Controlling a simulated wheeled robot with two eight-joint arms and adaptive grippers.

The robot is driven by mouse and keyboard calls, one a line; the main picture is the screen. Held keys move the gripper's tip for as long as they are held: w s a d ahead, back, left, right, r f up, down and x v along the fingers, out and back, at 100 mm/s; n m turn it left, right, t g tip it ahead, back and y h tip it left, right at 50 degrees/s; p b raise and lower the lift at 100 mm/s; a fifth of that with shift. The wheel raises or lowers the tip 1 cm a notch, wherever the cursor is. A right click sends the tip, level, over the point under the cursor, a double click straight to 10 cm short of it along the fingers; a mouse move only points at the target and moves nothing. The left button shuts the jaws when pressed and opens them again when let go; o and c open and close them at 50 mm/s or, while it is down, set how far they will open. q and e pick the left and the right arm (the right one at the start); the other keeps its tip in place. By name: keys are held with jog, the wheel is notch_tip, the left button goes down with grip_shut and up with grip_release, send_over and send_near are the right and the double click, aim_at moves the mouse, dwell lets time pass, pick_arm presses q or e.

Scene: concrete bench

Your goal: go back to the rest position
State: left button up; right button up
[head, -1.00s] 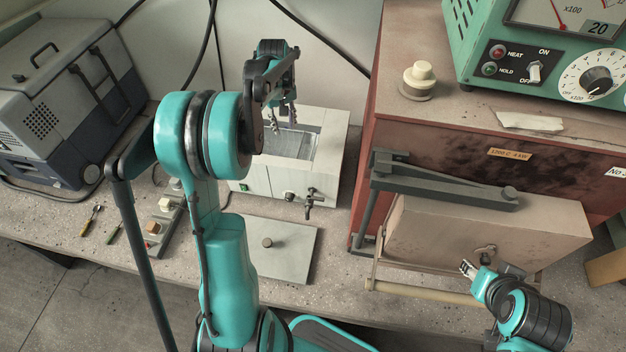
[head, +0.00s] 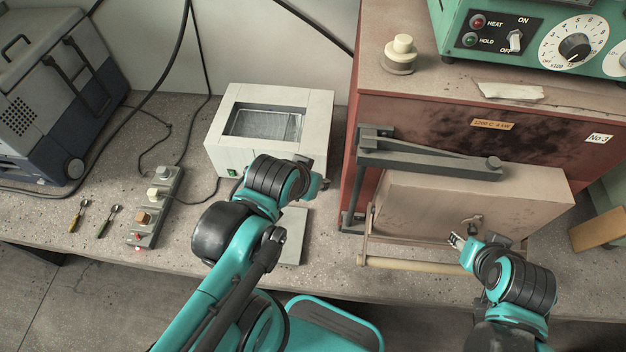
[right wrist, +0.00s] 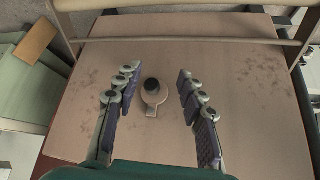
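My left arm reaches in from the bottom of the head view. Its wrist is in front of the white box-shaped bath (head: 225,150), and my left gripper (head: 318,168) is at its lower right, largely hidden by the wrist, so its fingers cannot be made out. My right gripper (head: 456,240) is at the front of the furnace door (head: 480,205). In the right wrist view the right gripper (right wrist: 156,75) is open. Its fingers are wide apart, with the round dark-centred door knob (right wrist: 152,90) seen between them, and neither finger touches it.
The red furnace (head: 430,125) fills the right, with a dark hinge arm (head: 430,162) and a pale bar (head: 410,265) by its door. A pale plate (head: 294,240) lies partly behind my left arm. A switch strip (head: 155,205) and small tools (head: 105,221) lie on the left bench.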

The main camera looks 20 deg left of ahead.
dwell(0.3)
notch_tip(320, 180, down, 4)
jog(key=b, duration=0.4)
jog(key=shift+f, duration=0.25)
jog(key=shift+r, duration=0.25)
dwell(0.4)
